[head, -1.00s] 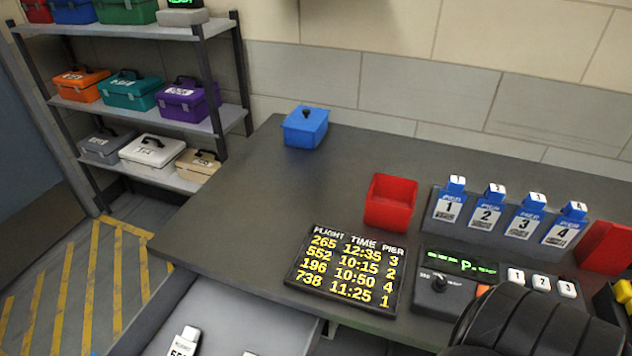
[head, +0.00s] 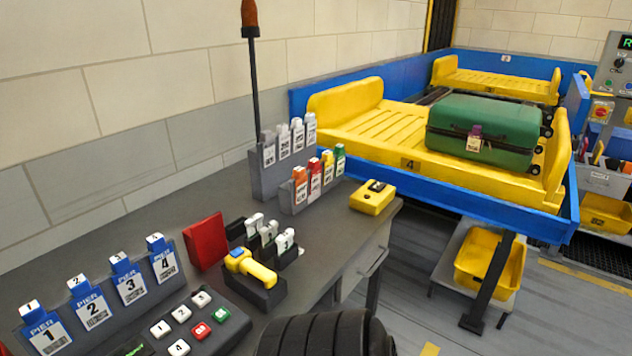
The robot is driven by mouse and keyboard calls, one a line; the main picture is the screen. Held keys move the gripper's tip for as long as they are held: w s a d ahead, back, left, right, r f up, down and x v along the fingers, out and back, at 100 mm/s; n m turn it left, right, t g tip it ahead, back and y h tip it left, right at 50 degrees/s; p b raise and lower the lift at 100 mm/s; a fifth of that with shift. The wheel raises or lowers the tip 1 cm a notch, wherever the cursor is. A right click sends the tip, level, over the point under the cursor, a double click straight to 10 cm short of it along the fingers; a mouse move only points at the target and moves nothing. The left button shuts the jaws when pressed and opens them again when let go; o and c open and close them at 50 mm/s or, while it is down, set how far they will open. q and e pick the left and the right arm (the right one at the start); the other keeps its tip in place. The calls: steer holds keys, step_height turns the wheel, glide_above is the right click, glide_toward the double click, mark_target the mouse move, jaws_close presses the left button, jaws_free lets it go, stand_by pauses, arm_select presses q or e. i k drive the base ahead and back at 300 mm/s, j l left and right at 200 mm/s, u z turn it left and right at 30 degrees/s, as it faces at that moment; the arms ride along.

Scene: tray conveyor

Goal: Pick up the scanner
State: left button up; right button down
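The scanner (head: 252,266) looks like a yellow handheld device with a grip. It rests in a dark cradle (head: 262,292) on the grey desk, right of the keypad. Nothing is touching it. No gripper fingers show in the head view. A black ribbed rounded part at the bottom middle seems to be mine, and it covers part of the desk front.
Tag racks (head: 285,180) and a yellow box (head: 372,198) stand behind. A green suitcase (head: 485,128) lies on a yellow tray (head: 375,135).

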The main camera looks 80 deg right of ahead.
mark_target(244, 263)
steer(key=z, duration=0.45)
steer(key=l+z, duration=0.15)
steer(key=z, duration=0.35)
steer(key=l+z, duration=0.1)
steer(key=z, duration=0.35)
steer(key=l+z, duration=0.1)
steer(key=z, duration=0.35)
steer(key=l+u, duration=0.1)
steer(key=l, duration=0.55)
